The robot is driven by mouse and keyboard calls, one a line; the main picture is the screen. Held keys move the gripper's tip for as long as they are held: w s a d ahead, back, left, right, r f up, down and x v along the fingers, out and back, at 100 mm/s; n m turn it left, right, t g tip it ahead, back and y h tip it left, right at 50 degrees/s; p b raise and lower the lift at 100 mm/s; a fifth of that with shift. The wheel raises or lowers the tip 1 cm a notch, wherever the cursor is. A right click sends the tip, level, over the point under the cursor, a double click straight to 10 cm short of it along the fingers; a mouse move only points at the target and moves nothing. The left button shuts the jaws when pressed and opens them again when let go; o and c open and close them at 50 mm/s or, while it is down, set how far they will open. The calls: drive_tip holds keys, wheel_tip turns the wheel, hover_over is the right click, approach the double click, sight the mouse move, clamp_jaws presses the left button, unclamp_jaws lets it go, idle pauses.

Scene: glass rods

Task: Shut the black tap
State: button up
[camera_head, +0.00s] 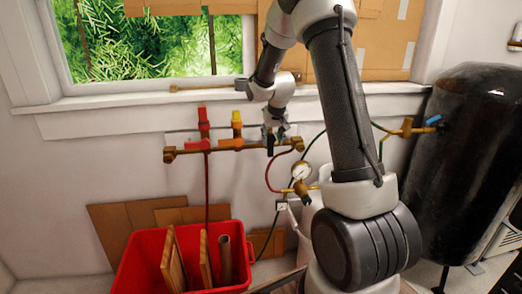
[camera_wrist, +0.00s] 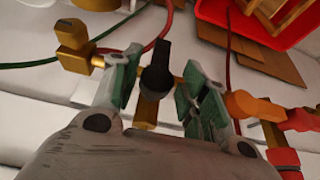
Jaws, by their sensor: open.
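The black tap (camera_wrist: 156,68) sits on a brass pipe (camera_head: 186,148) fixed to the wall below the window. In the wrist view its handle lies between my two green fingers, crosswise to the pipe, with a gap on each side. My gripper (camera_wrist: 157,88) is open around the handle, and I see no clear contact. In the head view my gripper (camera_head: 274,133) is at the right part of the pipe and largely covers the black tap.
A red tap (camera_head: 203,122) and an orange tap (camera_head: 237,125) stand left of my gripper. A gauge (camera_head: 301,170) and hoses hang close below right. A red bin (camera_head: 135,272) with boards is below. A black tank (camera_head: 462,150) stands right.

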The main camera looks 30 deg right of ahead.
sight(271, 145)
drive_tip(key=x, duration=0.7)
drive_tip(key=shift+f, duration=0.15)
clamp_jaws()
